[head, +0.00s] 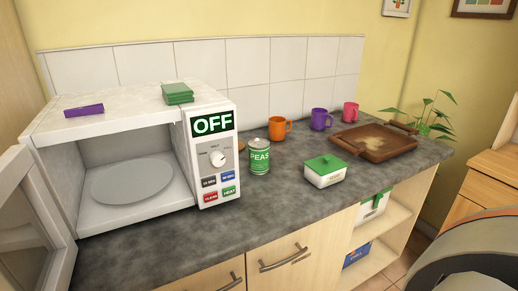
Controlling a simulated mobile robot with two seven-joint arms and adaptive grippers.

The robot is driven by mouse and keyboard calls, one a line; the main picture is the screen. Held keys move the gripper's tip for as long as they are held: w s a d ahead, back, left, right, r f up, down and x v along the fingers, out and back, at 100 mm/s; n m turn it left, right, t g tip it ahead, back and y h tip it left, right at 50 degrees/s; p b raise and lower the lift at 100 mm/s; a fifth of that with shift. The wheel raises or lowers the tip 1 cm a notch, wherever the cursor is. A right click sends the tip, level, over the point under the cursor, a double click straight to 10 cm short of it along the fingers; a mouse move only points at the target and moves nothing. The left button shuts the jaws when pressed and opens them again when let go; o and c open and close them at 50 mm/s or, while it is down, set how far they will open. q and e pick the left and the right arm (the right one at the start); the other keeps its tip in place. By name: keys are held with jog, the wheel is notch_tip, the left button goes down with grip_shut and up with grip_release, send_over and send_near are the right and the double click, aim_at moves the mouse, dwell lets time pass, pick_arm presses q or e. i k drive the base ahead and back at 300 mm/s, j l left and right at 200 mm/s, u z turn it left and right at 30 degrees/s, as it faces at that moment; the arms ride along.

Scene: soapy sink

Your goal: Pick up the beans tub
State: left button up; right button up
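A white tub with a green lid (326,171) sits upright on the dark grey countertop (300,205), near its front edge. Its front carries a label too small to read, so I cannot tell whether it says beans. A green can labelled PEAS (260,157) stands to its left, apart from it. A white container with green on it (373,206) is on the shelf below the counter, partly hidden by the counter edge. Neither of my grippers is in view.
A microwave (212,150) marked OFF stands open at left, its door (30,225) swung forward. Orange (279,130), purple (320,119) and pink (350,112) mugs line the back. A brown tray (374,142) lies right of the tub. The counter before the tub is clear.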

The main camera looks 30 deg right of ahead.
aim_at(321, 183)
jog(key=z, duration=1.6)
jog(key=i+l+u, duration=0.15)
jog(key=l, duration=0.25)
jog(key=i+l+u, duration=0.1)
jog(key=l, duration=0.3)
jog(key=i+l+u, duration=0.15)
jog(key=l, duration=0.3)
jog(key=l+u, duration=0.1)
jog(key=l, duration=0.3)
